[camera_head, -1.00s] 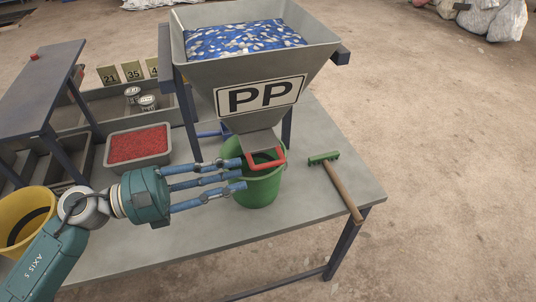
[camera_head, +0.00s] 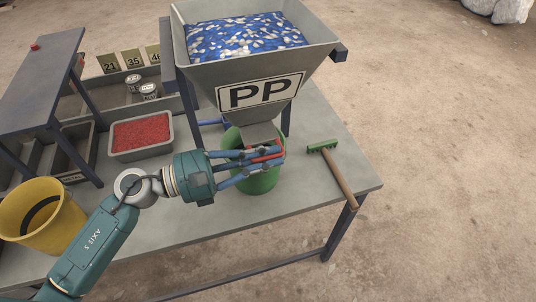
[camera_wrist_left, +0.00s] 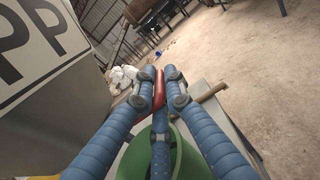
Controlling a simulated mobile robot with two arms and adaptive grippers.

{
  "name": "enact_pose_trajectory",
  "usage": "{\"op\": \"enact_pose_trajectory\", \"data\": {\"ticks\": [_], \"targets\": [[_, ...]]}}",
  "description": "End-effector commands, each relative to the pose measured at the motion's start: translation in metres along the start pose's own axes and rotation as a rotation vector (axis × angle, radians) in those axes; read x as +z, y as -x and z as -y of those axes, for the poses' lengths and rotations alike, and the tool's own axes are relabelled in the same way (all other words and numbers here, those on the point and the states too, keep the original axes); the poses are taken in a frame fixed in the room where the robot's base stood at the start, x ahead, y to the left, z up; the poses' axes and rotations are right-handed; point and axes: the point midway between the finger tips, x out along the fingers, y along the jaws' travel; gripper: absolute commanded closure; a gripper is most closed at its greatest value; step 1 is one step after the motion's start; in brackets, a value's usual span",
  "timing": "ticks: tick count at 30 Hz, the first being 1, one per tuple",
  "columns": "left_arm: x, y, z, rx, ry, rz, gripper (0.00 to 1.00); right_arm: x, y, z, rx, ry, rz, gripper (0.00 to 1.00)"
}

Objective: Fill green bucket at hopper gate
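The grey hopper marked PP (camera_head: 195,75) stands on the table, holding blue and white flakes (camera_head: 245,38). The green bucket (camera_head: 262,182) stands upright under its spout (camera_head: 258,132); in the left wrist view its rim (camera_wrist_left: 187,158) lies below my fingers. My left gripper (camera_head: 279,152) is in front of the spout, over the bucket. Its blue fingers are closed around the red gate handle (camera_wrist_left: 158,92), which shows between the fingertips in the wrist view. The fingers hide much of the handle and bucket opening. My right gripper is out of view.
A green-headed brush (camera_head: 340,178) with a wooden handle lies right of the bucket. A grey tray of red granules (camera_head: 143,153) and a yellow bucket (camera_head: 58,228) are on the left. Cans (camera_head: 147,92) and number cards stand behind.

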Motion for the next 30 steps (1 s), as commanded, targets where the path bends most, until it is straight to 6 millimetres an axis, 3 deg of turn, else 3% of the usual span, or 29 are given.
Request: {"op": "enact_pose_trajectory", "data": {"ticks": [7,15,24,25,27,30], "targets": [[0.002,0.000,0.003,-0.003,-0.002,0.002,1.00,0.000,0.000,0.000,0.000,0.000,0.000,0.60],[0.009,0.000,0.041,-0.004,-0.001,0.003,1.00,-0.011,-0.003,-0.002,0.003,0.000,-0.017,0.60],[0.011,0.000,0.042,-0.003,-0.004,0.004,1.00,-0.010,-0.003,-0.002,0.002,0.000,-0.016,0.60],[0.011,0.000,0.042,-0.002,-0.004,0.005,0.86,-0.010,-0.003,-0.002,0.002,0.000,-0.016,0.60],[0.011,0.000,0.042,-0.002,-0.003,0.005,0.72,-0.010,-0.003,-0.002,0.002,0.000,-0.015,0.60],[0.011,0.000,0.042,-0.002,-0.003,0.004,0.72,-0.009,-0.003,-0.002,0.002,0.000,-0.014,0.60]]}}
